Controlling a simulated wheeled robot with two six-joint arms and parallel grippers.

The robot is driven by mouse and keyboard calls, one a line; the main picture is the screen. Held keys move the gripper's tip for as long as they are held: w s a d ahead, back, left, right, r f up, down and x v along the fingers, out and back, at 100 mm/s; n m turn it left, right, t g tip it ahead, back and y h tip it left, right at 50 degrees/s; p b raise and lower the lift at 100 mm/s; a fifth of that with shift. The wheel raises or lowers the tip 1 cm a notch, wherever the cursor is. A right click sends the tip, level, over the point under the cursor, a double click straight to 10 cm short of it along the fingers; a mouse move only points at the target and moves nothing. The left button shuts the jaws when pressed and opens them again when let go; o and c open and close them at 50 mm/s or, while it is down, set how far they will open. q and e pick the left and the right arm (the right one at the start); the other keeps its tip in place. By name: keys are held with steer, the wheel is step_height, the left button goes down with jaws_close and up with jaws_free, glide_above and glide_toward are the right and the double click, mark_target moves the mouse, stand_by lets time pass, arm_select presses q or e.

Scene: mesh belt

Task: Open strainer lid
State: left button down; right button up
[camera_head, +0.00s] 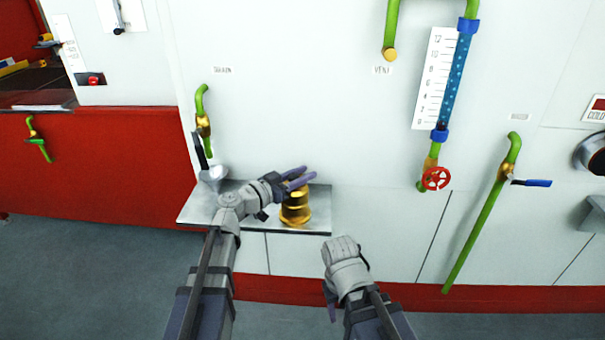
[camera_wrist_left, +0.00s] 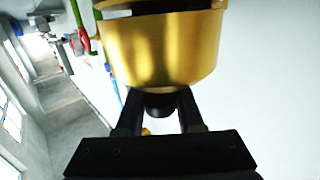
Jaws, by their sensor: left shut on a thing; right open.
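A gold strainer (camera_head: 296,209) stands upright on a grey metal shelf (camera_head: 255,220) against the white wall. My left gripper (camera_head: 298,178) is at its top, with its purple fingers over it. In the left wrist view, the fingers (camera_wrist_left: 158,107) are shut on a dark round knob (camera_wrist_left: 158,101) at the end of a large gold body (camera_wrist_left: 160,50). I cannot tell whether the lid is apart from the strainer, as the fingers hide its top. My right gripper (camera_head: 330,300) is open and empty, low in front of the red base strip.
A green pipe with a gold valve (camera_head: 203,125) hangs left of the strainer, above a small pale funnel (camera_head: 213,174) on the shelf. A red handwheel (camera_head: 435,178) and a long green pipe (camera_head: 478,230) are at the right. The wall above the strainer is clear.

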arm_select(q)
steer(key=w+n+g+y+p, duration=0.1)
steer(key=w+n+g+p, duration=0.1)
steer(key=w+g+p, duration=0.1)
steer(key=w+n+g+y+p, duration=0.1)
steer(key=w+n+g+p, duration=0.2)
steer(key=p, duration=0.2)
steer(key=w+f+n+g+y+p, duration=0.1)
steer(key=w+n+g+p, duration=0.1)
steer(key=w+g+p, duration=0.2)
steer(key=shift+n+p, duration=0.3)
steer(key=shift+p, duration=0.1)
steer(key=shift+w+f+g+b, duration=0.15)
steer(key=shift+f+g+b, duration=0.15)
steer(key=shift+f, duration=0.25)
